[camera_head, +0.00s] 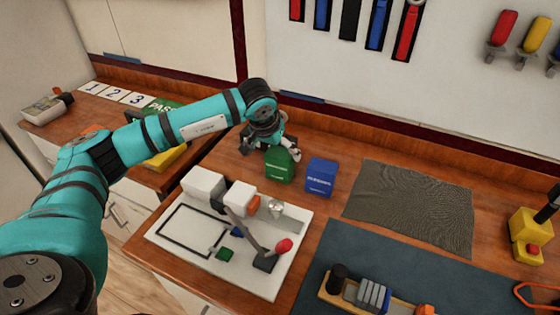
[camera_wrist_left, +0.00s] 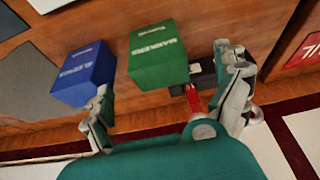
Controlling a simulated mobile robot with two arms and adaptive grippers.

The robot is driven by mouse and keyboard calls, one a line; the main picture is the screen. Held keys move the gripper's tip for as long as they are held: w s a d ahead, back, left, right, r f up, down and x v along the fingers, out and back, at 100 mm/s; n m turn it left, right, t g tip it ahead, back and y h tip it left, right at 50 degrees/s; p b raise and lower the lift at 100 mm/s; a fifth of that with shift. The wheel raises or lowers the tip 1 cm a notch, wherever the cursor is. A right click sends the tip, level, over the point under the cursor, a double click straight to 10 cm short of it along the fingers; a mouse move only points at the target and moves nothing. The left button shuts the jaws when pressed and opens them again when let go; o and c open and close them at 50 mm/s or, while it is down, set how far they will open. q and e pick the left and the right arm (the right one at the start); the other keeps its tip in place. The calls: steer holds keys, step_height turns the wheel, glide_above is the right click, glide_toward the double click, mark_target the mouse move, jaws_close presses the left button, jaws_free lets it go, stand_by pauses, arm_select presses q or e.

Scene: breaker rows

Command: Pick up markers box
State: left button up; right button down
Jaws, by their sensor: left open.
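The green markers box (camera_head: 279,165) stands on the wooden bench, with the blue box (camera_head: 321,177) just to its right. In the left wrist view the green box (camera_wrist_left: 158,55) shows white lettering that reads MARKERS, and the blue box (camera_wrist_left: 85,75) is left of it. My left gripper (camera_head: 269,150) is open and empty, at the far side of the green box. In the left wrist view its fingers (camera_wrist_left: 165,82) are spread wide, with the green box ahead between them. I cannot tell whether a finger touches it. My right gripper is not in view.
A white board with a lever and blocks (camera_head: 170,250) lies in front of the boxes. A grey mesh mat (camera_head: 410,207) lies to the right. A red and black item (camera_wrist_left: 193,98) sits close to one finger in the left wrist view. The wall stands behind.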

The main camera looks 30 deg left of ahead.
mark_target(278, 155)
arm_select(q)
steer(key=shift+x, duration=1.2)
steer(key=shift+w+d+f+p, duration=0.1)
steer(key=shift+f+p, duration=0.1)
steer(key=shift+p, duration=0.3)
steer(key=p+x, duration=0.1)
steer(key=x, duration=0.2)
steer(key=shift+w+f, duration=0.3)
steer(key=shift+w+f+p, duration=0.15)
steer(key=shift+f+p, duration=0.15)
steer(key=shift+f, duration=0.15)
steer(key=shift+r, duration=0.15)
steer(key=c, duration=1.4)
